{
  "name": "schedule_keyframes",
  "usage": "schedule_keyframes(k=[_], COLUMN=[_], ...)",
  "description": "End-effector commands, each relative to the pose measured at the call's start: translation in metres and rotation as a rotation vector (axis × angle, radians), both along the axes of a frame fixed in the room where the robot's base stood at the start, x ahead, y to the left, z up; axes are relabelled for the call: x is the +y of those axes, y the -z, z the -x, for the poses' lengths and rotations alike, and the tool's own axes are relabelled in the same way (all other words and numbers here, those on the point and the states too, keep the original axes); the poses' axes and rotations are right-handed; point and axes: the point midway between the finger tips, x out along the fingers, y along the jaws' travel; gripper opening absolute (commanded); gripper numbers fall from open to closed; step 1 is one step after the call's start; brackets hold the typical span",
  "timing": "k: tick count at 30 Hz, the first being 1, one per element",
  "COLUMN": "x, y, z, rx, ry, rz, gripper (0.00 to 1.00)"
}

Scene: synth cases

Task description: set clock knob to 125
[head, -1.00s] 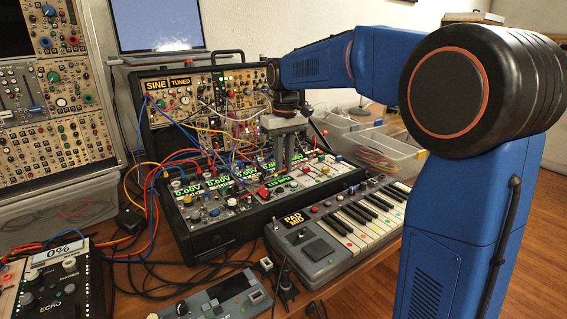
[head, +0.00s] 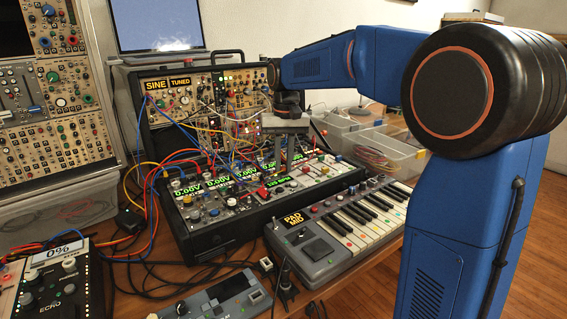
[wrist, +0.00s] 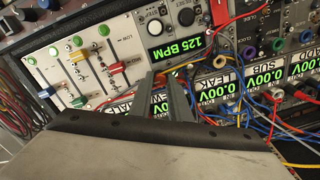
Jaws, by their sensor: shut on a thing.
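The clock display reads 125 BPM in the wrist view (wrist: 180,46), where it appears upside down. It also shows as a small green display in the head view (head: 279,182). My gripper (head: 284,166) points down at the black panel beside this display. In the wrist view my gripper's two grey fingers (wrist: 163,78) come up from below and end just under the display. The fingers are shut on the clock knob, which is mostly hidden between them.
Patch cables (head: 225,140) hang close around my gripper. Sliders with coloured caps (wrist: 80,57) lie to one side, and several 0.00V displays (wrist: 227,86) to the other. A small keyboard (head: 350,222) stands in front, with clear boxes (head: 375,140) behind.

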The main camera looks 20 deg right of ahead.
Motion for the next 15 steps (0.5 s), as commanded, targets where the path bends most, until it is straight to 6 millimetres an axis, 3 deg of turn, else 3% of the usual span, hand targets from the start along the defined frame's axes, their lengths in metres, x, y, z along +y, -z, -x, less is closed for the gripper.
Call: schedule_keyframes(k=[6, 7, 9, 15], x=[0.0, 0.0, 0.0, 0.0], y=[-0.0007, -0.0007, -0.0006, -0.0003], z=[-0.0003, -0.0003, -0.0003, -0.0002], rx=[-0.002, -0.002, -0.002, -0.001], ry=[0.0, -0.001, -0.001, -0.001], rz=[0.0, 0.0, 0.0, 0.0], gripper=[0.0, 0.21, 0.35, 0.35])
